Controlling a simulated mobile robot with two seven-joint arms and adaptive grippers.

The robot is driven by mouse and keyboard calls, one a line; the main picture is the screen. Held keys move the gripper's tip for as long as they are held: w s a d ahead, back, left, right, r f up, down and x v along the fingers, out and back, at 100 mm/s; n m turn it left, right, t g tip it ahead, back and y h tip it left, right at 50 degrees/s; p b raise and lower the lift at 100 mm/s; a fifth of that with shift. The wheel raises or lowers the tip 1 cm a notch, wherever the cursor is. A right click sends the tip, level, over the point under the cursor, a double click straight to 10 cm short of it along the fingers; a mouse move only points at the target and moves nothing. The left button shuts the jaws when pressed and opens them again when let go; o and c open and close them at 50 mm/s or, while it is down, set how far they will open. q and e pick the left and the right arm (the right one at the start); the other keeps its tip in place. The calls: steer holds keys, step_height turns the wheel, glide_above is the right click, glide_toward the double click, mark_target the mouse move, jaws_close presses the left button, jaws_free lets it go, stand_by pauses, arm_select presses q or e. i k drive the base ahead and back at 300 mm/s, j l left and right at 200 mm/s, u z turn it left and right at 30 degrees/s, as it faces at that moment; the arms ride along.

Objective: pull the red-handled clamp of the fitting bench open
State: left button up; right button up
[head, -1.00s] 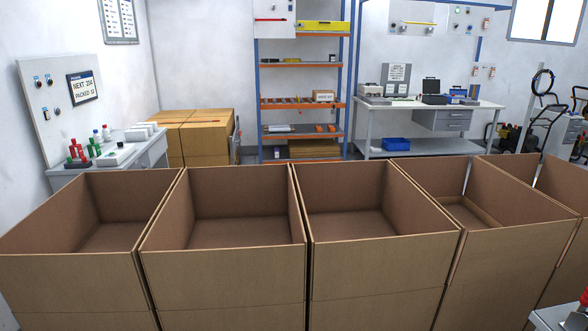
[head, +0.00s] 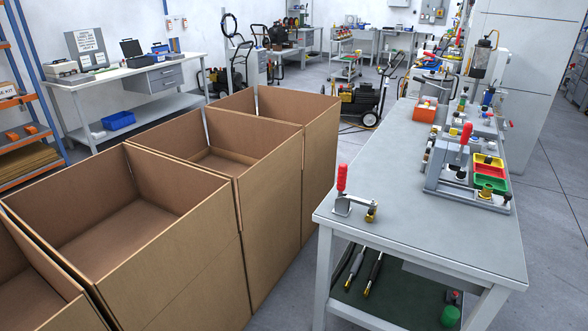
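A bench (head: 430,235) with a grey top stands at the right of the head view. Near its left front edge is a toggle clamp with an upright red handle (head: 342,178) on a metal base. A second red handle (head: 466,134) stands upright further back on a grey fixture (head: 462,184). I cannot tell from here whether either clamp is gripping a part. Neither of my grippers is in view.
Large open cardboard boxes (head: 215,247) stand in a row left of the bench, close to its left edge. Red, yellow and green trays (head: 489,171) sit by the fixture. Tools lie on the lower shelf (head: 400,305). Grey floor (head: 556,265) is free to the right.

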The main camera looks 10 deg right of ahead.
mark_target(342, 174)
steer(key=j+z, duration=0.3)
steer(key=z, duration=0.15)
steer(key=k+j+z, duration=0.15)
steer(key=z, duration=0.35)
steer(key=j, duration=0.1)
